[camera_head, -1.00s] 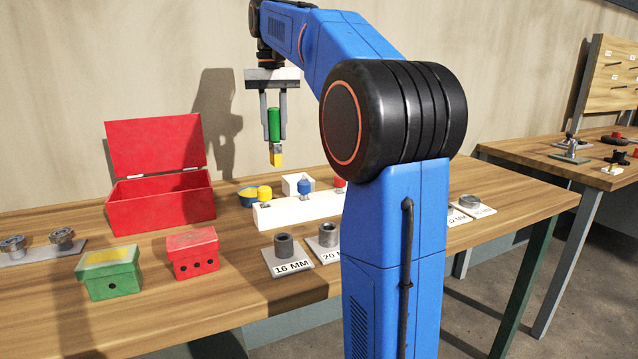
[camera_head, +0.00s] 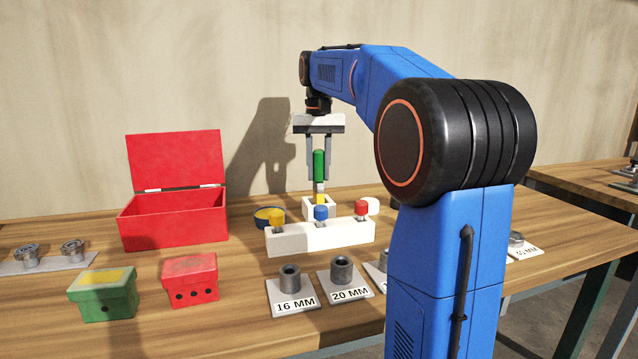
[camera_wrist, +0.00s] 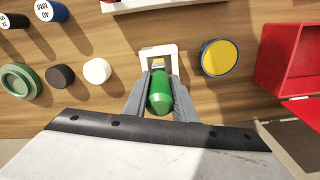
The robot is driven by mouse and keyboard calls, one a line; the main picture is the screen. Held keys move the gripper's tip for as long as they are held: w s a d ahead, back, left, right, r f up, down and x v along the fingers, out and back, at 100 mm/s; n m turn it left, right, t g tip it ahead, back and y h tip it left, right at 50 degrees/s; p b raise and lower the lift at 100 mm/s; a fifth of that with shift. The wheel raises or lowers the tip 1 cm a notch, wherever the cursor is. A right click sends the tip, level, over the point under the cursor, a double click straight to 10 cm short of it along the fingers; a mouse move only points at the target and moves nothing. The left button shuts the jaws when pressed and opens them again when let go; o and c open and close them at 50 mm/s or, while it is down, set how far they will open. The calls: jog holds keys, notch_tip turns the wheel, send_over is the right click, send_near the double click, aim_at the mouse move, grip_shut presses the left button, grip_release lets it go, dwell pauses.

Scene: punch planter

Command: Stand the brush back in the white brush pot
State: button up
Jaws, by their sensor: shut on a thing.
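The brush (camera_head: 319,168) has a green handle, a grey ferrule and a yellow tip, and it hangs upright, tip down. My gripper (camera_head: 319,174) is shut on its green handle, which also shows between the fingers in the wrist view (camera_wrist: 160,95). The white brush pot (camera_head: 308,212) is a square, open-topped block standing behind the white rack. In the head view the yellow tip is at the pot's opening. In the wrist view the tip lines up within the pot's rim (camera_wrist: 157,47). I cannot tell how deep the tip sits.
A white rack (camera_head: 290,243) with yellow, blue and red-topped pieces stands in front of the pot. A round blue tin with yellow contents (camera_head: 268,217) is close on its left. An open red box (camera_head: 172,222) stands further left. Labelled punch plates (camera_head: 294,302) lie in front.

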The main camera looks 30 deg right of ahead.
aim_at(318, 150)
jog(key=shift+f, duration=1.75)
jog(key=o, duration=1)
jog(key=shift+o, duration=0.2)
notch_tip(318, 150, up, 11)
jog(key=shift+f, duration=0.1)
jog(key=shift+r, duration=0.65)
jog(key=shift+s, duration=0.1)
